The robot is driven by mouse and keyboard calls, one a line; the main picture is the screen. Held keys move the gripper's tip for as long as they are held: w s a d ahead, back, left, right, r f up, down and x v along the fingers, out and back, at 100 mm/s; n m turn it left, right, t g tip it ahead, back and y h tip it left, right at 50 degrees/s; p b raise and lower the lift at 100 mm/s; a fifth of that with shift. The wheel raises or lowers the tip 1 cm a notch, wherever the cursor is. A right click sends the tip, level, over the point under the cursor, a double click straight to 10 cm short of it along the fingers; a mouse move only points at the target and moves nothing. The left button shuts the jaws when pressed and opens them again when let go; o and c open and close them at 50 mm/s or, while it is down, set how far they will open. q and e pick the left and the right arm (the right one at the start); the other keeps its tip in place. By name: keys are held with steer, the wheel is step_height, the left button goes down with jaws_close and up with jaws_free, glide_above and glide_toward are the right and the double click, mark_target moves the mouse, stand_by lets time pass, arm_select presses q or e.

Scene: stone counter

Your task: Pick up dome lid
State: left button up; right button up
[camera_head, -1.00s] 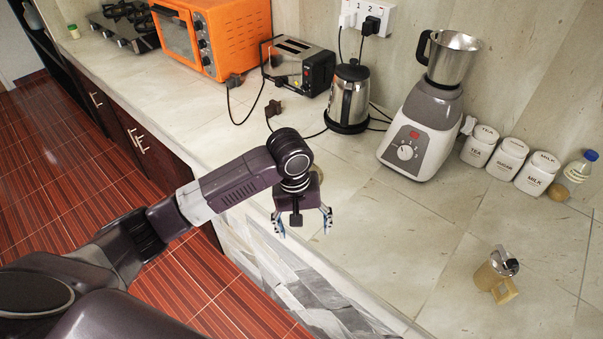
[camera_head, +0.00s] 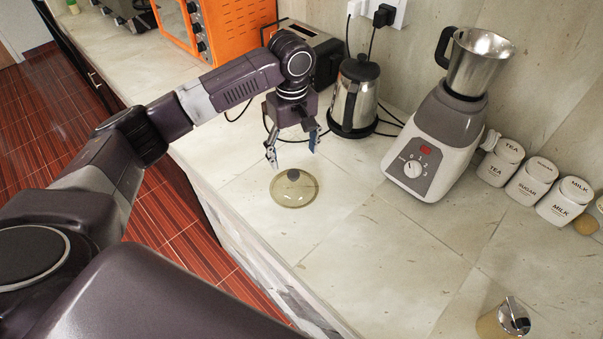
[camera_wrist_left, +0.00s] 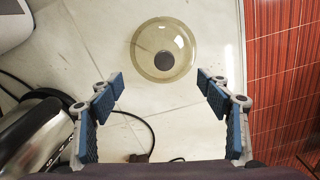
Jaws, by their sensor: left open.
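The dome lid (camera_head: 294,188) is a round, see-through, yellowish lid with a dark knob in its middle. It lies flat on the stone counter near the front edge. It also shows in the left wrist view (camera_wrist_left: 163,50), beyond the fingertips. My left gripper (camera_head: 293,152) is open and empty above the counter, a little behind the lid and apart from it. In the left wrist view its two blue-padded fingers (camera_wrist_left: 160,82) are spread wide, with bare counter and a cable between them. My right gripper is not in view.
A steel kettle (camera_head: 354,95) stands close behind my left gripper, with its cables on the counter. A blender (camera_head: 437,135) stands to the right, then several white canisters (camera_head: 531,181). A toaster (camera_head: 319,58) and orange oven (camera_head: 232,25) are behind. Counter right of the lid is clear.

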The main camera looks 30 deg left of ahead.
mark_target(293, 173)
arm_select(q)
steer(key=shift+s+f, duration=0.15)
steer(key=shift+f, duration=0.3)
steer(key=f+p, duration=0.1)
steer(key=f, duration=0.1)
steer(key=s+f+p, duration=0.1)
steer(key=shift+s+f, duration=0.1)
steer(key=shift+f, duration=0.25)
steer(key=shift+w+f, duration=0.2)
steer(key=shift+f, duration=1.05)
steer(key=shift+d, duration=0.1)
steer(key=c, duration=1.3)
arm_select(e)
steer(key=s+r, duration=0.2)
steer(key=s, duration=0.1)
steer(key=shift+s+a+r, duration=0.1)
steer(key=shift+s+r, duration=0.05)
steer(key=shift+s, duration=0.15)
arm_select(q)
steer(key=shift+c, duration=0.3)
